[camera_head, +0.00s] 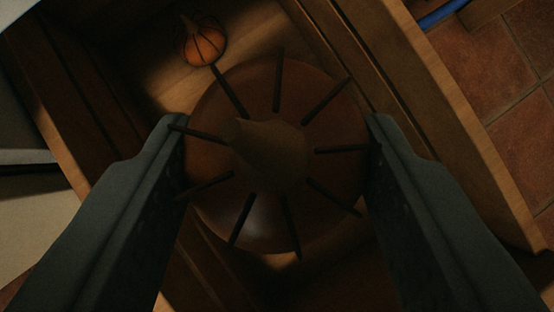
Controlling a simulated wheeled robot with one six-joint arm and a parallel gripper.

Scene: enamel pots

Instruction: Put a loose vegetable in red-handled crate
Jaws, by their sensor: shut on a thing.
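My gripper (275,130) is shut on a large round orange-brown vegetable (225,195), like a pumpkin, with dark radial stripes and a thick stem. One dark finger presses each side of it. Below it is a wooden crate or box (455,140) with plank walls, set at a slant. The held vegetable hides much of its inside. A smaller orange striped vegetable (204,44) lies on its wooden bottom near the top. I see no red handle in this view, so I cannot tell which crate this is.
Terracotta floor tiles (500,60) show at the right beyond the wooden wall. A blue bar (440,14) and another wooden edge are at the top right. A pale grey surface (35,210) is at the left. The scene is dim.

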